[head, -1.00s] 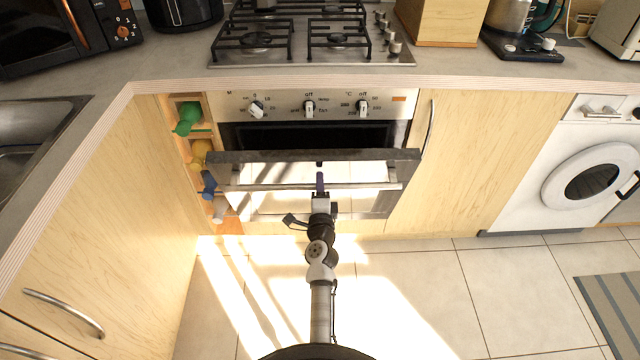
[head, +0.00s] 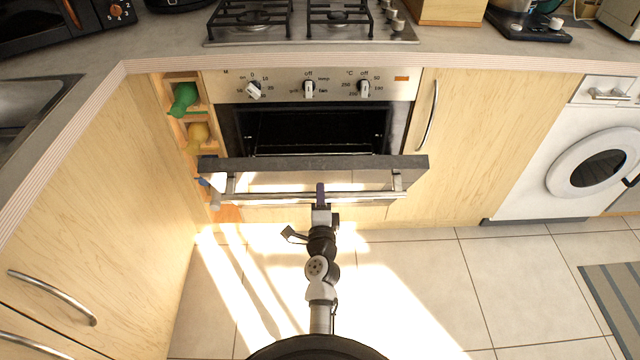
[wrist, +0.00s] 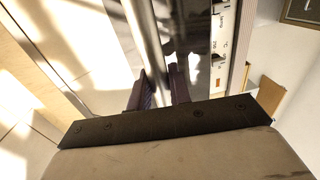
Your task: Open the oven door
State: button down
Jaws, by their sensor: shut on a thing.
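The oven door (head: 250,166) is partly open, tilted out from its top edge, with the dark oven cavity (head: 315,130) showing above it. A metal bar handle (head: 265,196) runs along the door's front. My gripper (head: 320,188) is at the middle of the handle and shut on it. In the wrist view my gripper's two dark fingers (wrist: 160,88) lie on either side of the handle bar (wrist: 146,45). The exact contact at the fingertips is hard to make out.
The control panel (head: 310,86) with several knobs is above the oven. A shelf of coloured bottles (head: 183,98) stands close to the door's left side. A cupboard (head: 480,140) is on the right. The tiled floor (head: 420,290) in front is clear.

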jog(key=s+f+b, duration=0.1)
jog(key=s+f, duration=0.1)
jog(key=s, duration=0.1)
jog(key=shift+f+b, duration=0.35)
jog(key=shift+b, duration=0.05)
jog(key=c, duration=1.3)
grip_release()
jog(key=shift+c, duration=0.2)
jog(key=shift+s, duration=0.1)
